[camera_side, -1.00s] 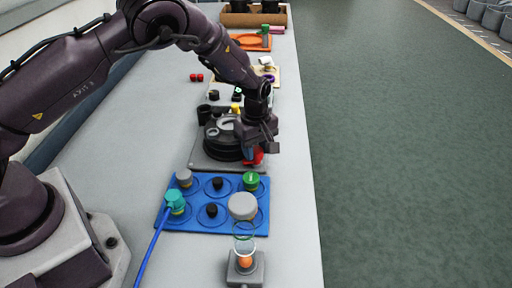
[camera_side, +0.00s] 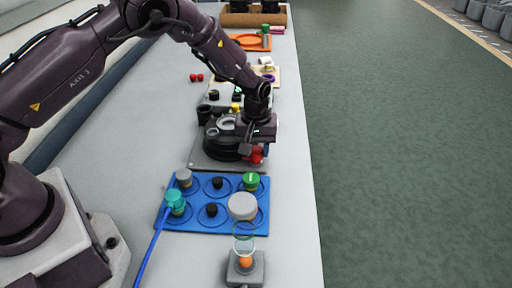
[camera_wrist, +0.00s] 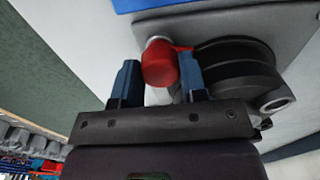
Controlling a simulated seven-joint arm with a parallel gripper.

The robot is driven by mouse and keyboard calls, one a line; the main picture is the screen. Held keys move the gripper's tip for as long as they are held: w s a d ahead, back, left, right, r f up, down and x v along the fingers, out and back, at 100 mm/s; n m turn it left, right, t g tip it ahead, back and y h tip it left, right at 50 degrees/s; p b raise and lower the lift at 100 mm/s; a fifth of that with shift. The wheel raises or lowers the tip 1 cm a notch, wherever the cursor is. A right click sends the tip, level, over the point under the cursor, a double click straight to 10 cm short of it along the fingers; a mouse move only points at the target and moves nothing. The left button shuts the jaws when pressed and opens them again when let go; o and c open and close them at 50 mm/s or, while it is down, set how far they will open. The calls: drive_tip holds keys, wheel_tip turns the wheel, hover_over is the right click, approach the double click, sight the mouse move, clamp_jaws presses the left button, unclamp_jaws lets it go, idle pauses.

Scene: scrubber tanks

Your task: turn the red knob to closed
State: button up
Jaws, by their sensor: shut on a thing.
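The red knob (camera_side: 256,155) sits at the right front of the grey plate (camera_side: 199,157), beside the black round housing (camera_side: 218,152). In the wrist view the red knob (camera_wrist: 160,64) shows as a rounded red body with a short red arm reaching right, mounted by a pale fitting. My gripper (camera_side: 253,148) is over the knob, its body partly hiding it in the side view. In the wrist view the two blue-grey fingers of my gripper (camera_wrist: 160,82) stand on either side of the knob, the right finger against its red arm. The knob's exact setting is not readable.
A blue board (camera_side: 232,226) with grey, teal, green and black knobs lies in front of the plate. A clear tube on a grey stand (camera_side: 246,270) stands nearer. An orange tray (camera_side: 250,42) lies farther back. The bench's right edge is close to my gripper.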

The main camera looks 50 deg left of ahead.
idle(0.4)
drive_tip(key=o, duration=0.9)
drive_tip(key=shift+o, duration=0.2)
drive_tip(key=shift+a, duration=0.1)
